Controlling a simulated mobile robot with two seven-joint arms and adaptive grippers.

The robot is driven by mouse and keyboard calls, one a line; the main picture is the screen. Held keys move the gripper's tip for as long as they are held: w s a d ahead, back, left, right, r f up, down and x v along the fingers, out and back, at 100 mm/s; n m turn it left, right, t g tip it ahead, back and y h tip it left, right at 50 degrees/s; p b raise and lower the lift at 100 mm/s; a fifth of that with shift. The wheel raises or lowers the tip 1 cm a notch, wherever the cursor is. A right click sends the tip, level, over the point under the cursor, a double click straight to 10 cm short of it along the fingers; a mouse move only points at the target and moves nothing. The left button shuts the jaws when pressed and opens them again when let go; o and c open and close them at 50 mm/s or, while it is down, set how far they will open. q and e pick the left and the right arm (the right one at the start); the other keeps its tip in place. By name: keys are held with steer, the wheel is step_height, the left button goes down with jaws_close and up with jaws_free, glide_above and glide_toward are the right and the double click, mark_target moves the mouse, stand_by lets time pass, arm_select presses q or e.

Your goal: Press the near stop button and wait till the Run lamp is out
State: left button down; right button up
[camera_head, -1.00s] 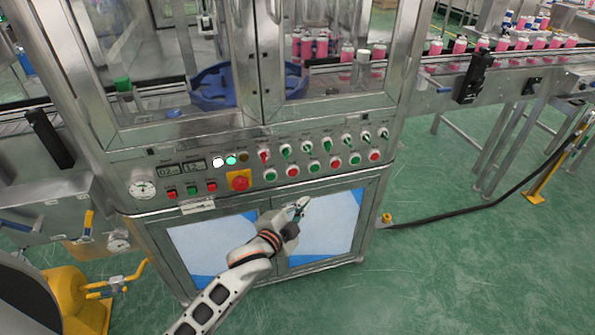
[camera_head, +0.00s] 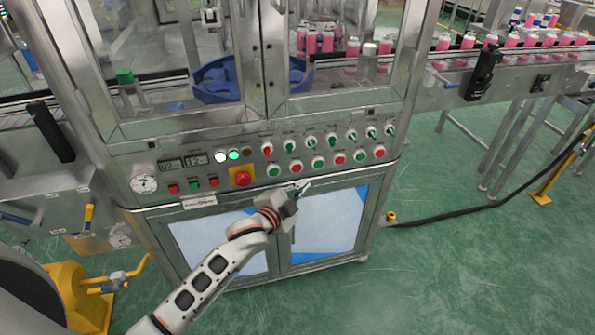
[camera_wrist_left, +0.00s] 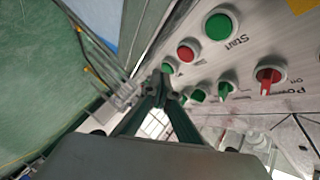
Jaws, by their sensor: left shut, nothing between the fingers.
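The machine's control panel (camera_head: 330,140) carries a lower row of green and red push buttons. The leftmost red button of that row (camera_head: 296,167), beside a green button (camera_head: 273,170), fits the near stop button; its label is not legible. In the left wrist view the red button (camera_wrist_left: 186,52) sits beside a green button (camera_wrist_left: 219,26) marked Start. A green lamp (camera_head: 234,155) is lit, with a lit white lamp (camera_head: 221,157) to its left; I cannot read which is Run. My left gripper (camera_head: 305,187) is shut and empty, just below the red button, apparently apart from it.
A red emergency knob on a yellow plate (camera_head: 242,178) lies left of the buttons. Rotary switches (camera_head: 332,139) stand above them. Blue-paned cabinet doors (camera_head: 329,222) are below. Pink cans (camera_head: 490,41) stand on the conveyor at right.

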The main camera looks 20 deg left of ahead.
mark_target(297, 168)
arm_select(q)
steer(key=w+a, duration=0.2)
steer(key=w, duration=0.1)
arm_select(e)
steer(key=shift+w+d+r, duration=0.1)
steer(key=shift+w+r, duration=0.3)
